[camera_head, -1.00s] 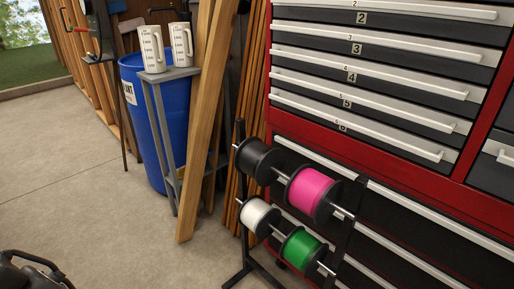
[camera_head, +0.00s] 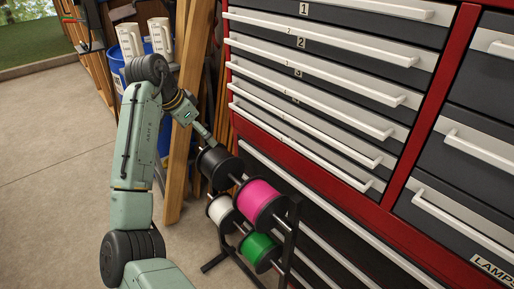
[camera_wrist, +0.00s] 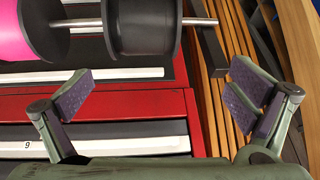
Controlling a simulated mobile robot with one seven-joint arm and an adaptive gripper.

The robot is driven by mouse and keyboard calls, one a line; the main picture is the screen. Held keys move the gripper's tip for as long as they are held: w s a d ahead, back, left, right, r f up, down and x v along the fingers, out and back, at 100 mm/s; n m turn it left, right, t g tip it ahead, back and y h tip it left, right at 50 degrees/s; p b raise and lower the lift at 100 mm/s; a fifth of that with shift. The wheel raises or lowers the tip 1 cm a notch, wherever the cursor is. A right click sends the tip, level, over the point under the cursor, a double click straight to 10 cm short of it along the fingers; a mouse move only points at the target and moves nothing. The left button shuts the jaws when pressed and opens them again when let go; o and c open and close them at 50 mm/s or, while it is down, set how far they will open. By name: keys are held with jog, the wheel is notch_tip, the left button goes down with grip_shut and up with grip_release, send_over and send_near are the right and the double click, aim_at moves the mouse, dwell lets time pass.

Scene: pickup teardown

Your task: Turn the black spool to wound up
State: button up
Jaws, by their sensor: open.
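The black spool (camera_head: 213,170) sits on the upper rod of the spool rack, left of the pink spool (camera_head: 259,204). In the wrist view the black spool (camera_wrist: 143,28) is at the top centre, ahead of my fingers, with the pink spool (camera_wrist: 17,38) on its left. My gripper (camera_wrist: 162,92) is open with its two fingers wide apart and nothing between them. In the head view my arm reaches from the lower left to just above and behind the black spool, and the fingertips are hard to make out. I cannot tell whether they touch it.
The white spool (camera_head: 222,211) and green spool (camera_head: 258,250) hang on the lower rod. The red tool chest (camera_head: 387,183) stands close on the right. Leaning wooden planks (camera_head: 187,110) and a blue bin (camera_head: 118,75) are behind my arm. The floor at left is clear.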

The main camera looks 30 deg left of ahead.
aim_at(212, 156)
jog(key=shift+g+h, duration=0.3)
jog(key=shift+g, duration=0.3)
jog(key=x, duration=0.3)
jog(key=s+p+x, duration=0.1)
jog(key=x, duration=0.3)
jog(key=p+x, duration=0.1)
jog(key=x, duration=0.3)
jog(key=shift+s+d+f, duration=0.25)
jog(key=shift+d+f, duration=0.1)
jog(key=shift+d, duration=0.05)
jog(key=shift+c, duration=0.6)
jog(key=c, duration=1)
